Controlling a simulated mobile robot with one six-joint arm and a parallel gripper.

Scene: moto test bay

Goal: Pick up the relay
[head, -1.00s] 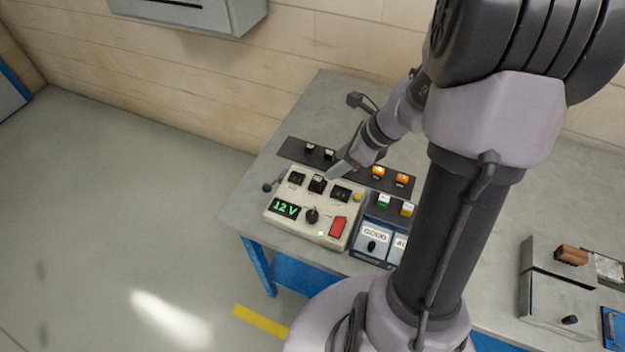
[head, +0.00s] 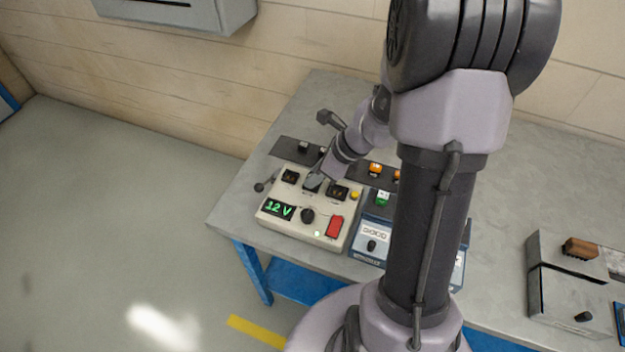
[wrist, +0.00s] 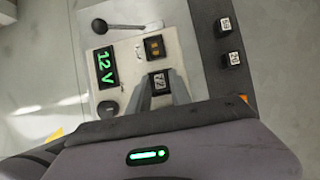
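A small black relay (wrist: 158,79) with a pale marked top sits in the middle socket of the cream tester (head: 270,212). My gripper (wrist: 161,87) points down at it, with its two grey fingers apart, one on each side of the relay. Whether the fingertips touch it is not clear. In the head view my gripper (head: 315,181) covers most of the relay. Two more black relays with white marks, one (wrist: 225,27) and another (wrist: 231,59), stand on a dark strip behind the tester.
The tester has a green "12 V" display (head: 279,209), a black knob (head: 307,216), a red switch (head: 334,227) and a lever (wrist: 100,26).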

